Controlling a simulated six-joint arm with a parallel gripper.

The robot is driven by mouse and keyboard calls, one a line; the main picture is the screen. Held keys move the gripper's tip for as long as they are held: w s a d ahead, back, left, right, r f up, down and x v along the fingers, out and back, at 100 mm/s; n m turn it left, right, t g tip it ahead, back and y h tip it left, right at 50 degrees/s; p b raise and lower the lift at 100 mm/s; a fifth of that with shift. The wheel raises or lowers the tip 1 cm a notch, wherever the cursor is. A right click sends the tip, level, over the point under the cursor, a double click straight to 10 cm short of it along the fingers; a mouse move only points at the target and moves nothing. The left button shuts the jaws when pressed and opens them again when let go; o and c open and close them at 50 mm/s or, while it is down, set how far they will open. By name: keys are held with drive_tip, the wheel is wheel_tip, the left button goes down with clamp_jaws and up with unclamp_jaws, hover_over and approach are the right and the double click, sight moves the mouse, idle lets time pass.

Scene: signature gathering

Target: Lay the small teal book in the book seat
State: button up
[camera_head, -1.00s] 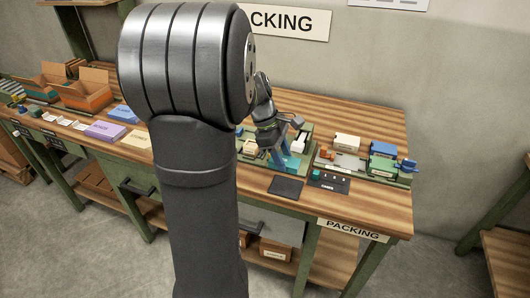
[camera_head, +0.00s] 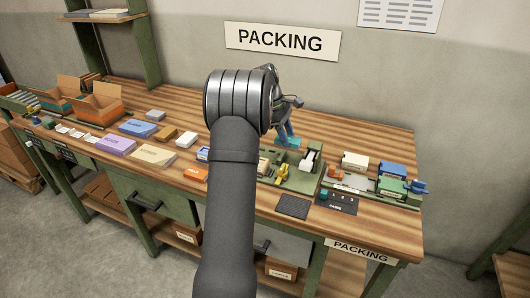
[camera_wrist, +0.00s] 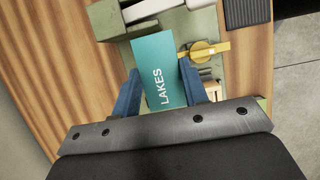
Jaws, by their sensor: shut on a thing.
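The small teal book (camera_wrist: 155,62), marked LAKES, is held between the two blue fingers of my gripper (camera_wrist: 160,72) in the wrist view. In the head view my gripper (camera_head: 286,137) is at the back of the bench, behind the green fixture (camera_head: 303,180), with a bit of the teal book (camera_head: 292,143) at its fingertips. The fixture carries a yellow clamp-like part (camera_head: 282,174) and a pale block (camera_head: 309,161). In the wrist view the yellow part (camera_wrist: 204,49) is just right of the book. I cannot tell which part of the fixture is the book seat.
A dark flat pad (camera_head: 293,206) lies in front of the fixture. To the right stand a white box (camera_head: 354,161), a blue box (camera_head: 392,170) and a green block (camera_head: 391,186). Books and open cartons (camera_head: 96,104) line the left. The back of the bench is mostly clear.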

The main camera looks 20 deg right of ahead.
drive_tip(key=w+a+f, duration=0.1)
drive_tip(key=w+f, duration=0.1)
drive_tip(key=w+a+f, duration=0.1)
drive_tip(key=w+a, duration=0.1)
drive_tip(key=w, duration=0.1)
drive_tip(key=w+a+f, duration=0.1)
drive_tip(key=w+f, duration=0.1)
drive_tip(key=shift+w+a+f, duration=0.3)
drive_tip(key=shift+w+a, duration=0.1)
drive_tip(key=shift+f, duration=2)
drive_tip(key=shift+f, duration=0.2)
drive_tip(key=o, duration=1)
drive_tip(key=shift+c, duration=0.2)
drive_tip(key=shift+r, duration=0.1)
drive_tip(key=v, duration=1.2)
